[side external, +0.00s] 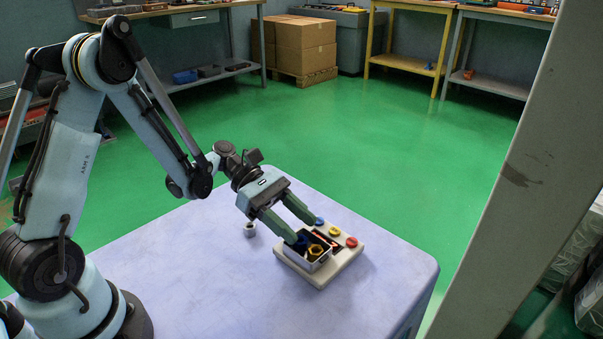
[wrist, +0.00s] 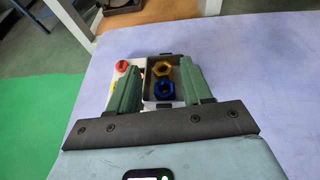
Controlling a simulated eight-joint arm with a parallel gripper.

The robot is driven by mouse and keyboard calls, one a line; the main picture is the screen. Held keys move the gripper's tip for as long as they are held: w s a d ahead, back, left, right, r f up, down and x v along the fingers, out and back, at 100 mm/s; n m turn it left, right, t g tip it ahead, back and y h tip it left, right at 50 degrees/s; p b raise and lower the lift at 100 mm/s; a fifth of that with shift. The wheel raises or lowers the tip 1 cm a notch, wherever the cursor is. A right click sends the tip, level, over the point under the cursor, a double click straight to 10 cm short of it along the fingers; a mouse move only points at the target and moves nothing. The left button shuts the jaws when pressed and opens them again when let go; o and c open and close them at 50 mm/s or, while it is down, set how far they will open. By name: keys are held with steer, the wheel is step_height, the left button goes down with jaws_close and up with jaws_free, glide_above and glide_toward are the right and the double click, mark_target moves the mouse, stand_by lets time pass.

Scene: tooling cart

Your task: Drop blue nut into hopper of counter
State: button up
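The counter (side external: 345,262) is a pale box on the table with blue, yellow and red buttons along its far side. An open, dark-lined hopper with pale walls (side external: 308,265) is at its near side. My gripper (side external: 301,229) is open over the hopper. In the wrist view its green fingers (wrist: 161,66) stand wide apart on either side of the nuts, holding nothing.
A small grey-white nut-like piece (side external: 250,229) stands on the lavender table (side external: 190,270), left of the counter. The table is otherwise clear. A grey post (side external: 530,160) rises at the right. Benches and cardboard boxes (side external: 305,45) are far behind on the green floor.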

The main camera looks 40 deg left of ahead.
steer(key=shift+o, duration=0.6)
steer(key=v, duration=1.2)
